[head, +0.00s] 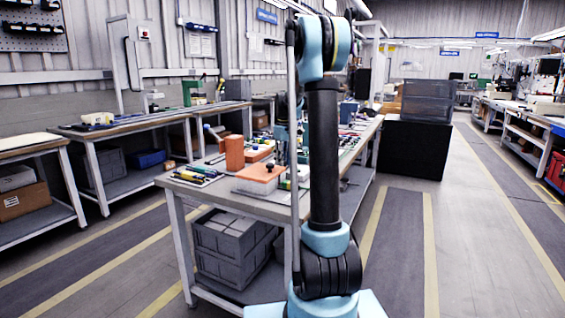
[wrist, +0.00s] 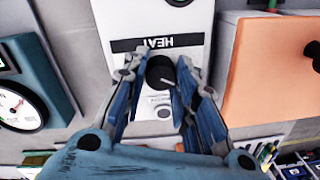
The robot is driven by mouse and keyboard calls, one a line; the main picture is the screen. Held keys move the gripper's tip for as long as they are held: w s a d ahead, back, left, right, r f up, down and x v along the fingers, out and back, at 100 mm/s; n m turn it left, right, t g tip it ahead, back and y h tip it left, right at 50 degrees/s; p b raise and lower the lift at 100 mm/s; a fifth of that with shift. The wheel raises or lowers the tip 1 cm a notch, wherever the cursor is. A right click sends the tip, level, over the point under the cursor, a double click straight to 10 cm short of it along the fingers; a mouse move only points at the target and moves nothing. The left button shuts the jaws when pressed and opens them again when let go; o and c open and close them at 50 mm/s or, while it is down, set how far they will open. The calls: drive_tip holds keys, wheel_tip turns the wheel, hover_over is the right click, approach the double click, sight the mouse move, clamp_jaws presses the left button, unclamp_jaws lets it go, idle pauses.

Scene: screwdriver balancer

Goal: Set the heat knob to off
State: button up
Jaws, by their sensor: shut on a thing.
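The heat knob (wrist: 161,74) is a black round knob with a pale pointer line, on a white panel (wrist: 190,28). A black label (wrist: 156,43) reading HEAT shows upside down beside it in the wrist view. My gripper (wrist: 161,84) has its two blue fingers on either side of the knob and is shut on it. The fingers hide the knob's left and right edges. The pointer line slants across the knob's face. In the head view my arm stands in front of the workbench, and I cannot make out the knob or gripper there.
In the wrist view, a teal device with a round dial (wrist: 20,106) is at left and an orange box (wrist: 268,75) with a black knob at right. In the head view, a cluttered workbench (head: 225,200) stands ahead, with grey crates (head: 232,240) below. The aisle at right is clear.

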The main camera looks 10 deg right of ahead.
idle(0.3)
drive_tip(key=o, duration=1.1)
drive_tip(key=shift+r, duration=0.15)
drive_tip(key=r, duration=1.1)
drive_tip(key=shift+w+d+r, duration=0.25)
drive_tip(key=shift+r, duration=0.05)
drive_tip(key=shift+s, duration=0.1)
